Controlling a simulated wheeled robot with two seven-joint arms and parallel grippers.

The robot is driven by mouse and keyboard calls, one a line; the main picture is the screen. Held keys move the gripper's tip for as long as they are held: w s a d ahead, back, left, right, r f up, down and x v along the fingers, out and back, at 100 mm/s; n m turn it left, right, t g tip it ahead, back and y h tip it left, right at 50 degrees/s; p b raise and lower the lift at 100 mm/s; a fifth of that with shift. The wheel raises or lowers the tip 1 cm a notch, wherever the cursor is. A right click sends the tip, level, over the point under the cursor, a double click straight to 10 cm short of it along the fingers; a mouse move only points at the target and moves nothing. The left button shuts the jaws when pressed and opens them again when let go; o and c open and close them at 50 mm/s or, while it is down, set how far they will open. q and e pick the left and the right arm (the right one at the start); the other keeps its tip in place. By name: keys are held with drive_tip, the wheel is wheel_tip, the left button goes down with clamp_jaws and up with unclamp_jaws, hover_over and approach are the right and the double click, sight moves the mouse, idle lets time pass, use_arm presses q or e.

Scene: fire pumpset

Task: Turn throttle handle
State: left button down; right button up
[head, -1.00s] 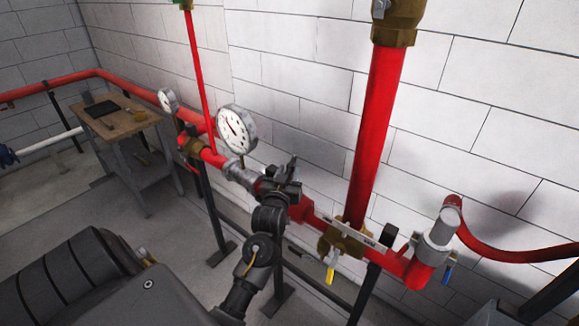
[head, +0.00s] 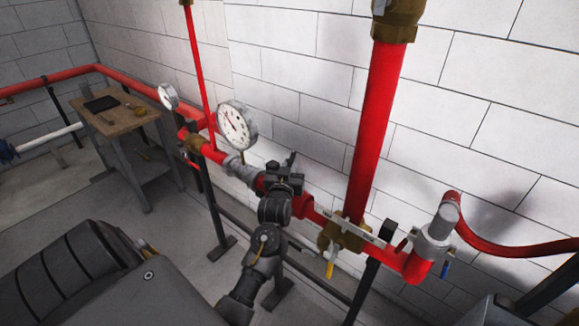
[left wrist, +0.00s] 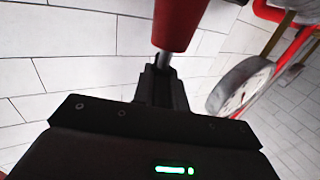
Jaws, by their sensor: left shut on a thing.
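My left gripper (head: 291,166) is at the red horizontal pipe, just right of the large round gauge (head: 237,127). In the left wrist view its dark fingers (left wrist: 162,85) are shut on a grey stem at the end of a red tapered piece, which I take as the throttle handle (left wrist: 180,22). The stem enters between the fingertips, and the gripped part is mostly hidden. In the head view my gripper and wrist cover the handle. My right gripper is not in view.
A thick red vertical pipe (head: 376,130) stands right of my gripper. A brass valve with a yellow lever (head: 330,269) sits below it. A smaller gauge (head: 168,97) and a wooden-topped table (head: 125,122) are at the left. A white block wall is close behind.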

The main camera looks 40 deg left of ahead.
use_arm(q)
drive_tip(key=shift+y, duration=0.4)
drive_tip(key=c, duration=1.4)
unclamp_jaws()
drive_tip(key=shift+d, duration=0.1)
drive_tip(key=shift+s+d+f, duration=0.1)
drive_tip(key=shift+s+f, duration=0.05)
drive_tip(key=shift+s, duration=0.1)
drive_tip(key=b+v, duration=0.3)
drive_tip(key=v, duration=0.7)
drive_tip(key=shift+r+b, duration=0.25)
drive_tip(key=shift+b, duration=0.15)
drive_tip(key=shift+d, duration=0.15)
